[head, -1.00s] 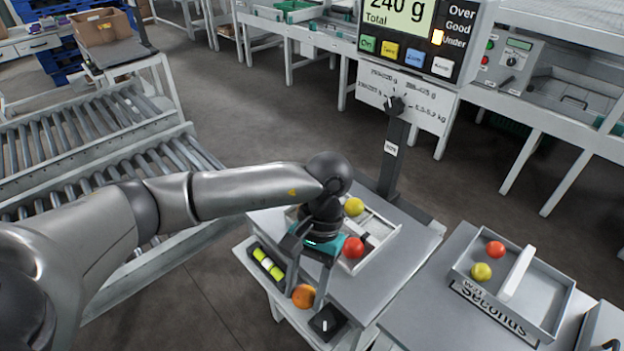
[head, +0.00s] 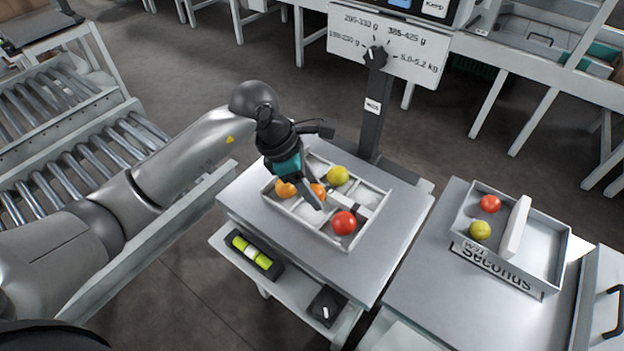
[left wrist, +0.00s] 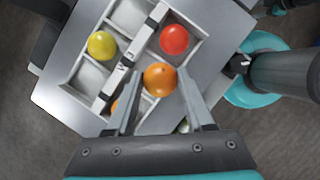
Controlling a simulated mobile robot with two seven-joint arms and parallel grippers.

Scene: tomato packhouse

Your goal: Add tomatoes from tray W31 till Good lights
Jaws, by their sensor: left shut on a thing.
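My left gripper (head: 290,192) is shut on an orange tomato (head: 285,187), which also shows between the fingers in the left wrist view (left wrist: 158,79). That tray holds a yellow tomato (head: 338,175), a red tomato (head: 344,222) and another orange tomato (head: 318,192), partly hidden behind a finger. Tray W31 (head: 500,272), marked Seconds, stands on the right table with a red tomato (head: 490,204) and a yellow-green one (head: 480,230). My right gripper is not in view.
The scale post (head: 374,110) with its range sign (head: 388,45) rises behind the divided tray. The display's lights are out of frame now. A black holder with yellow-green items (head: 252,252) sits on the lower shelf. A roller conveyor (head: 60,170) is left.

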